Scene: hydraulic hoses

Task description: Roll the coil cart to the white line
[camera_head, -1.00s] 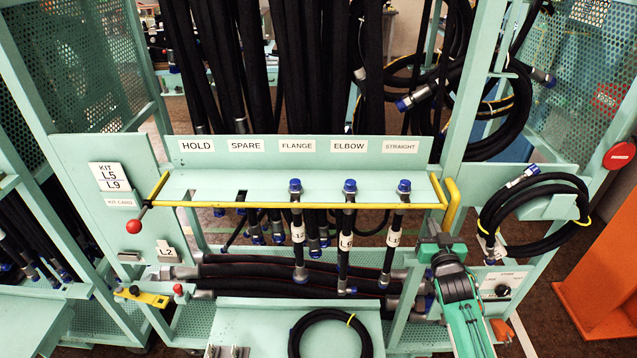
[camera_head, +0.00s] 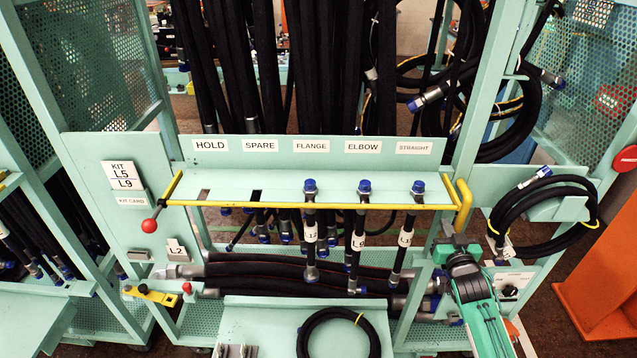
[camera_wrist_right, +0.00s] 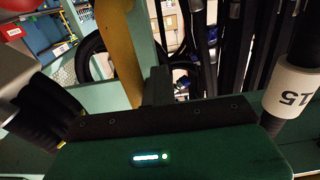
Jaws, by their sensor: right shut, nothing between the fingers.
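A teal hose rack (camera_head: 315,187) with a yellow rail fills the middle of the head view. A coiled black hose (camera_head: 545,215) hangs on its right side, and another coil (camera_head: 340,335) lies on the low front tray. I cannot tell which part is the coil cart. My right gripper (camera_head: 457,246) is shut and empty, just below the right end of the yellow rail (camera_head: 464,205); the yellow bar (camera_wrist_right: 118,50) also shows in the right wrist view beside the gripper. A short pale strip (camera_head: 525,340) on the floor may be the white line. My left gripper is out of view.
An orange block (camera_head: 600,280) and a red round sign (camera_head: 625,158) stand at the right. Brown floor shows between.

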